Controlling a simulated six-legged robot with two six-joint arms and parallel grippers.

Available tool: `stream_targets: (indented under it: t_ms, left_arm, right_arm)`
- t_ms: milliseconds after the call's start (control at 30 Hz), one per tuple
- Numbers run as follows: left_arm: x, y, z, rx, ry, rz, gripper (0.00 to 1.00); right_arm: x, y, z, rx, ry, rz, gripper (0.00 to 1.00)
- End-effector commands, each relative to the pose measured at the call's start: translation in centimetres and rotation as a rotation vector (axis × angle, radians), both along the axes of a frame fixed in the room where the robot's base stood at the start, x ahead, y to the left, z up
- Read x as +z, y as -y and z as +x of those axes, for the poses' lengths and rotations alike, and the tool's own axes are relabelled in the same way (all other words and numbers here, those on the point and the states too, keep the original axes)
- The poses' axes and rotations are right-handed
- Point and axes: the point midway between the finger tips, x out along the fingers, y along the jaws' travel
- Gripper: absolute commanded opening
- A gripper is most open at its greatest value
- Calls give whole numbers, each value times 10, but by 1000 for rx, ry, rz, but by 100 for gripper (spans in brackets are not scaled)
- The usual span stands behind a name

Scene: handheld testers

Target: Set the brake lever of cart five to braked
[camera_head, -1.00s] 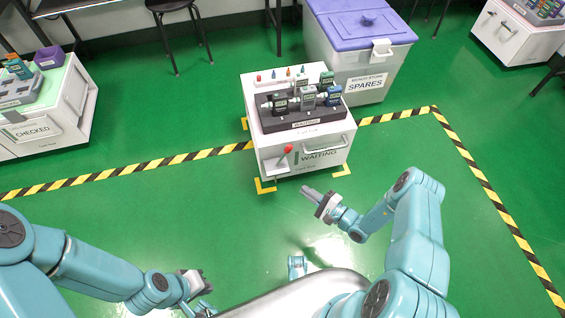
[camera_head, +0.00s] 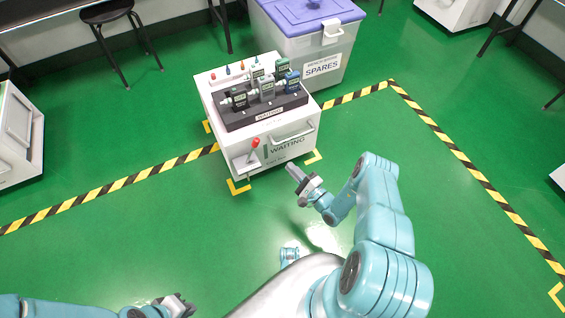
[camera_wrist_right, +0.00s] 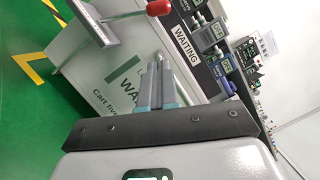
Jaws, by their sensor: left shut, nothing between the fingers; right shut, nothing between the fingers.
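Cart five (camera_head: 225,135) is a white cart marked WAITING; its "Cart five" label shows in the right wrist view (camera_wrist_right: 105,100). The brake lever has a red knob (camera_head: 255,142) and stands on a plate at the lower left of the cart's front. The knob is up, leaning slightly right. In the right wrist view the red knob (camera_wrist_right: 158,8) is cut by the top edge. My right gripper (camera_head: 291,169) is shut and empty, in front of the cart, right of and apart from the lever. My left gripper (camera_head: 186,302) is shut and empty at the bottom edge, far from the cart.
Testers stand in a dark rack (camera_head: 262,113) on the cart. A lidded SPARES bin (camera_head: 312,60) stands close behind it. Green floor with striped tape (camera_head: 110,187) is clear around the cart's front.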

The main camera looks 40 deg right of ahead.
Motion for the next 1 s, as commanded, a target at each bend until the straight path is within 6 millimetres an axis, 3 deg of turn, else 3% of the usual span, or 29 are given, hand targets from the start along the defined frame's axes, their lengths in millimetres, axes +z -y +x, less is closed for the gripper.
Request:
stream_targets:
  t_ms: [400,633,1000]
  left_arm:
    - [-26,-5,5,20,9,4,0]
    - [-26,-6,6,23,10,4,0]
    - [-26,-6,6,23,10,4,0]
  right_arm:
    - [9,-9,90,8,2,-1,0]
    - [22,-31,107,7,0,1,0]
    - [25,-35,110,5,0,1,0]
